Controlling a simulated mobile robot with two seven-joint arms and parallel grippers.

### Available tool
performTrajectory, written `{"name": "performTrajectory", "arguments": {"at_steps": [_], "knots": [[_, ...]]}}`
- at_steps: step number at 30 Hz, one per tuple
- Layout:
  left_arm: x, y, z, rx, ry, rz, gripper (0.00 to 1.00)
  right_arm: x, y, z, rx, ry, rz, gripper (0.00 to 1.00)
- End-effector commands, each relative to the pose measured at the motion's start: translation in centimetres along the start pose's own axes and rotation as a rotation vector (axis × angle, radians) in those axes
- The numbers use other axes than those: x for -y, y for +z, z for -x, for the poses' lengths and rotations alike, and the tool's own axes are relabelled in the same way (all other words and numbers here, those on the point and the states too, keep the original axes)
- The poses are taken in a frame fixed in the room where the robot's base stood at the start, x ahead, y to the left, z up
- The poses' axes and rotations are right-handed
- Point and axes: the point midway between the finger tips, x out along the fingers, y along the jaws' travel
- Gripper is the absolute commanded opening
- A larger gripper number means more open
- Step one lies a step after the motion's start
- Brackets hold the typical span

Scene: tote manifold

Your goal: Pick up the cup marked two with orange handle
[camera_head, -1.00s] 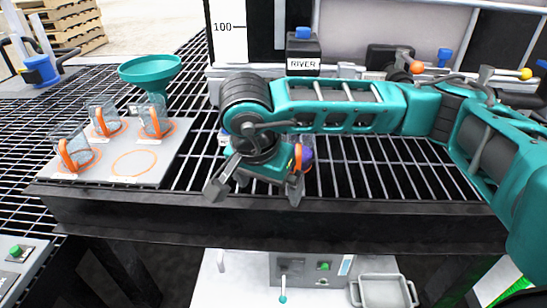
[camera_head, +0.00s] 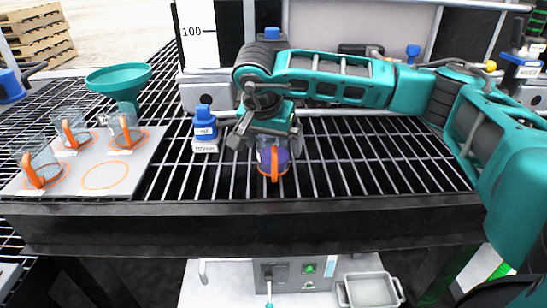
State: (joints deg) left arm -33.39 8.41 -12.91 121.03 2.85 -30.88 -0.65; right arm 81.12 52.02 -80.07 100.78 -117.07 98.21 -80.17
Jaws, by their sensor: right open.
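A clear cup with an orange handle and dark purple contents (camera_head: 273,160) stands on the black grate, its handle facing me. My right gripper (camera_head: 266,139) is open at the cup's upper part, one finger on either side. It hides part of the rim, and I cannot tell whether the fingers touch it. Three more clear cups with orange handles stand on a pale board at the left: a front one (camera_head: 41,167), a back one (camera_head: 69,131) and a right one (camera_head: 125,130). No number is legible on any cup. My left gripper is out of view.
The pale board (camera_head: 142,170) has one empty orange ring (camera_head: 105,175). A teal funnel (camera_head: 118,77) stands behind it. A blue-capped labelled block (camera_head: 204,130) stands left of my right gripper. The grate right of the cup is clear.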

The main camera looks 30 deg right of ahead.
Motion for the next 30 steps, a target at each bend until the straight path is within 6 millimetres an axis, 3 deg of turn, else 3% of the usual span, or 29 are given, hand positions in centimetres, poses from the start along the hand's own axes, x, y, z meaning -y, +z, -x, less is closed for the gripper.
{"name": "performTrajectory", "arguments": {"at_steps": [3,11,30], "knots": [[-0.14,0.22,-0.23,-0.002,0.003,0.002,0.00,-0.03,0.21,-1.15,0.001,0.001,0.001,1.00],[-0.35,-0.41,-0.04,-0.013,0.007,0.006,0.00,-0.02,0.18,-1.14,0.001,0.000,0.001,0.98],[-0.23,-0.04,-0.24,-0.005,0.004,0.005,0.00,0.01,0.21,-1.10,0.001,-0.001,0.001,0.37]]}}
